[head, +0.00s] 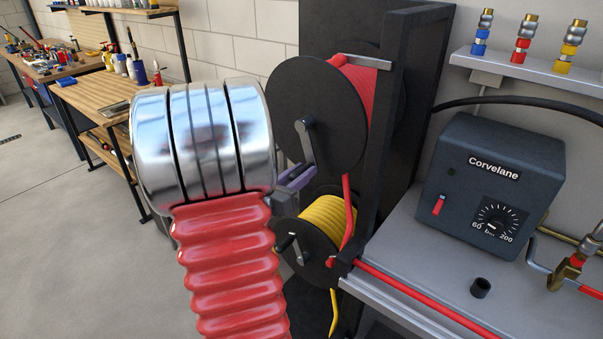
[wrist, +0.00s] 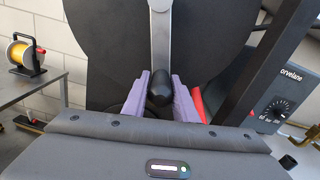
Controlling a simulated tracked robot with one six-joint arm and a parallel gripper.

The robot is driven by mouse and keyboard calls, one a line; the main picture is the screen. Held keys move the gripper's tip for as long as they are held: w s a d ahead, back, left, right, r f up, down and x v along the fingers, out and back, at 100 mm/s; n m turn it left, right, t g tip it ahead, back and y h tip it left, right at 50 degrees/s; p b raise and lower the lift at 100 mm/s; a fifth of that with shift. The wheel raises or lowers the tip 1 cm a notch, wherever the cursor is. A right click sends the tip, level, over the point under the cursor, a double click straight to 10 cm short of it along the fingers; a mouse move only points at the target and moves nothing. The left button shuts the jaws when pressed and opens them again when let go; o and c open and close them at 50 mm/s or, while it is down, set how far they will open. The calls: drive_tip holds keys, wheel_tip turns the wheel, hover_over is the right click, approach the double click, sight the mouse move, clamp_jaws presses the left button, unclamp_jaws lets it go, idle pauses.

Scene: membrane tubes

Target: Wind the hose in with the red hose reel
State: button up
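The red hose reel (head: 290,95) is the upper reel, with a black disc and red hose (head: 360,95) wound behind it. Its grey crank (head: 306,138) hangs downward from the hub and ends in a black knob (wrist: 160,88). My gripper (wrist: 160,96) has purple fingers on both sides of that knob, which fills the gap between them. In the head view the fingers (head: 296,176) show at the crank's lower end, partly hidden by my arm. The red hose runs down from the reel to a guide, then along the bench edge (head: 420,295).
A lower reel with yellow hose (head: 330,222) sits just below. The dark post (head: 400,130) of the reel frame stands close on the right. A Corvelane box (head: 490,185) and black cap (head: 480,288) are on the bench. Open floor (head: 60,220) lies left.

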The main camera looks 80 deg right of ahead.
clamp_jaws()
drive_tip(key=shift+w+d+m, duration=0.1)
drive_tip(key=shift+d+m, duration=0.05)
drive_tip(key=shift+m, duration=0.15)
